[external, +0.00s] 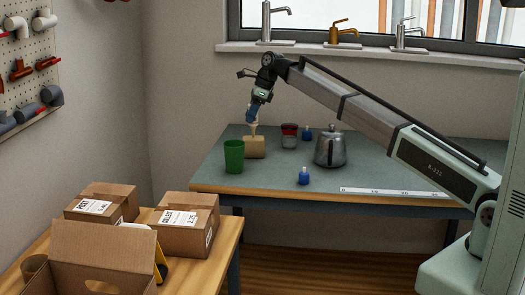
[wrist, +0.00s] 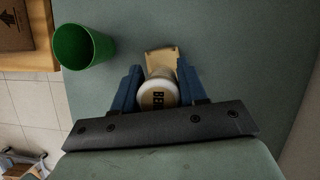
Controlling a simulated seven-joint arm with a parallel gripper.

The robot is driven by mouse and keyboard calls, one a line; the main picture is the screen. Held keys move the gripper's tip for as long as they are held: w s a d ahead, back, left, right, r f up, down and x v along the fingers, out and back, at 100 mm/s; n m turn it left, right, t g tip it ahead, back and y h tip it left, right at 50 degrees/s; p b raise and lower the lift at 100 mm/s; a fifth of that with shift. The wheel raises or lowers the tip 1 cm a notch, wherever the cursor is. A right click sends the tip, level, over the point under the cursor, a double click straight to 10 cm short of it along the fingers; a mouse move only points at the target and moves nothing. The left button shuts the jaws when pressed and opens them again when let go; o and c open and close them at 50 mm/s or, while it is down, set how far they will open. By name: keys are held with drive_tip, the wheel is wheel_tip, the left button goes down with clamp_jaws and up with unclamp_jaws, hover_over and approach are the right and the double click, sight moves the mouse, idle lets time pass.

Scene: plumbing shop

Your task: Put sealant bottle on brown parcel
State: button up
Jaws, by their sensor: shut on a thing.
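The sealant bottle (external: 254,128) is pale cream and upright between my gripper's fingers. In the wrist view its round end with dark lettering (wrist: 157,96) faces the camera. My gripper (external: 256,113) has blue fingers, shut on the bottle from both sides. A small brown parcel (external: 255,148) lies on the grey-green table, directly below the bottle. Part of the parcel (wrist: 160,57) shows beyond the bottle in the wrist view; the bottle hides the rest. The bottle's lower end is at the parcel's top, but I cannot tell whether they touch.
A green cup (external: 234,156) stands close left of the parcel. Cardboard boxes (external: 187,224) sit on the wooden bench.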

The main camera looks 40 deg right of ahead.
drive_tip(key=shift+f, duration=0.1)
drive_tip(key=o, duration=1.1)
drive_tip(key=v, duration=1.2)
drive_tip(key=shift+w, duration=0.1)
